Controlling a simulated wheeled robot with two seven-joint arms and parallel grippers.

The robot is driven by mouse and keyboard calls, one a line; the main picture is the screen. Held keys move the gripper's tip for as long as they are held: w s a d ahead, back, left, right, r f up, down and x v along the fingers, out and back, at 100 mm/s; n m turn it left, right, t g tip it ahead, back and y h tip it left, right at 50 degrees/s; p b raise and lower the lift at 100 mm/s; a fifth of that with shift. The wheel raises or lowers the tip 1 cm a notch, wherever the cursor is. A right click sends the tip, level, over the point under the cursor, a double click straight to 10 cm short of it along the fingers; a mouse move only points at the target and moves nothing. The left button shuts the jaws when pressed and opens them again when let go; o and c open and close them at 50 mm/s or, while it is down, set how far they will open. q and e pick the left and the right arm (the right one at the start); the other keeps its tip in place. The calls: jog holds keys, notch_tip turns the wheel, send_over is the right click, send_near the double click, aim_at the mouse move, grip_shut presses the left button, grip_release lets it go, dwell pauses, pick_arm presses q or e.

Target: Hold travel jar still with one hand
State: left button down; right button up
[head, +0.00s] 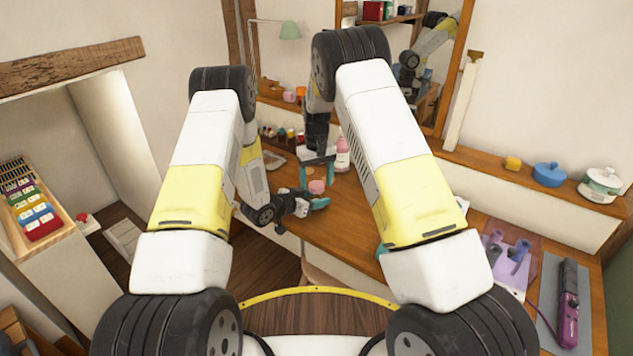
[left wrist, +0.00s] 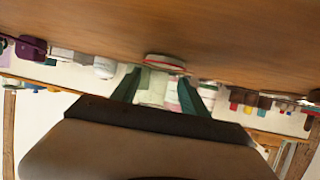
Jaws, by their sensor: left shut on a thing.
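The small pink travel jar (head: 317,187) stands on the wooden desk, in the middle of the head view. My left gripper (head: 318,203) is shut on it from the near left side, low down with teal fingers. In the left wrist view my left gripper's (left wrist: 168,90) two fingers show, with pale and pink shapes between them that are hard to tell apart. My right gripper (head: 316,168) points down just above the jar. Its teal fingers look apart, with a small peach-coloured round thing between or behind them; I cannot tell whether they touch it.
Several small coloured items lie at the back of the desk (head: 350,215) below the mirror. A blue pot (head: 549,174) and a white pot (head: 600,185) stand far right.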

aim_at(310, 198)
notch_tip(310, 198, up, 12)
dwell(0.7)
pick_arm(q)
jog(key=shift+c, duration=2.4)
grip_release()
jog(key=shift+a, duration=0.1)
jog(key=v, duration=0.7)
jog(key=shift+s+a+r, duration=0.15)
jog(key=shift+s+a, duration=0.05)
jog(key=shift+s, duration=0.05)
